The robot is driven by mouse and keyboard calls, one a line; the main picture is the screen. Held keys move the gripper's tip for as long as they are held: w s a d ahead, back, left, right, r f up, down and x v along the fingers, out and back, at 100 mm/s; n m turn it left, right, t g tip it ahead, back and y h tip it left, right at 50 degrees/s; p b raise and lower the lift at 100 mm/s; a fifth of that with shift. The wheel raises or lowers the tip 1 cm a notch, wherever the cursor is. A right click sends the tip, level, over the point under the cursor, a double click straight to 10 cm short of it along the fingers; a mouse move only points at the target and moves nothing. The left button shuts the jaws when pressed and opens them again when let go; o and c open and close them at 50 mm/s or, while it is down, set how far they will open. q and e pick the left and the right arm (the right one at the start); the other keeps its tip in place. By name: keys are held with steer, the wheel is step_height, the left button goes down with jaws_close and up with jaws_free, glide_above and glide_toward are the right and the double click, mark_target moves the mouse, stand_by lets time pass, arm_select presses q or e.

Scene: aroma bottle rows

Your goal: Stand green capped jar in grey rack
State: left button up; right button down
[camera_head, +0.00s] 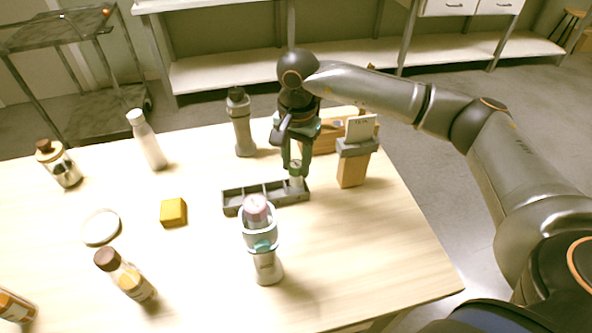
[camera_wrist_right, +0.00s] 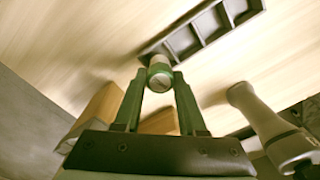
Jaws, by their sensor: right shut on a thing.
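The green capped jar (camera_head: 296,180) is small and pale, and it is upright at the right end of the grey rack (camera_head: 232,206). My right gripper (camera_head: 297,166) is shut on it from above. In the right wrist view the jar's round green cap (camera_wrist_right: 160,80) sits between the fingertips, and the rack's end (camera_wrist_right: 205,30) is partly hidden behind it. Whether the jar's base is inside the end compartment or just above it I cannot tell. The other compartments look empty. My left gripper is out of view.
A wooden block with a card (camera_head: 352,170) is close on the right, a grey bottle (camera_head: 242,125) behind. A yellow block (camera_head: 173,212) lies left, with bare table between.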

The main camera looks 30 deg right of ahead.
mark_target(296, 164)
steer(key=shift+f, duration=1.6)
steer(key=shift+c, duration=2.4)
jaws_free()
step_height(296, 164, up, 12)
steer(key=shift+s+r, duration=0.1)
steer(key=shift+r, duration=0.15)
